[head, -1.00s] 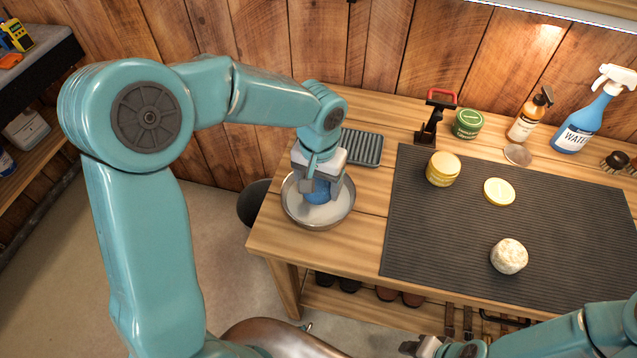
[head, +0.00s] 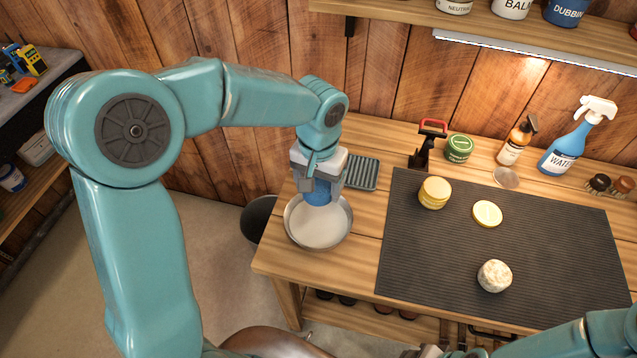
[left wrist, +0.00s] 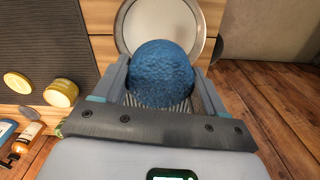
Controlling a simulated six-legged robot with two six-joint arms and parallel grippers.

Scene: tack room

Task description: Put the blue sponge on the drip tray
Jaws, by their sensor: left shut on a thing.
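The blue sponge (head: 318,196) is held in my left gripper (head: 318,186). The gripper is shut on it above the far part of the metal bowl (head: 291,229). In the left wrist view the rounded sponge (left wrist: 162,72) sits between both fingers, with the bowl's pale inside behind it. The drip tray (head: 361,172), a dark grey ribbed rectangle, lies on the bench just right of and behind the gripper. Its left end is hidden by the gripper. No object lies on its visible part. My right gripper (head: 437,351) is only partly in view at the bottom edge, so its jaws are unclear.
A dark ribbed mat (head: 540,240) holds yellow tins (head: 434,193) and a pale round item (head: 494,276). A spray bottle (head: 562,150) stands at the back.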

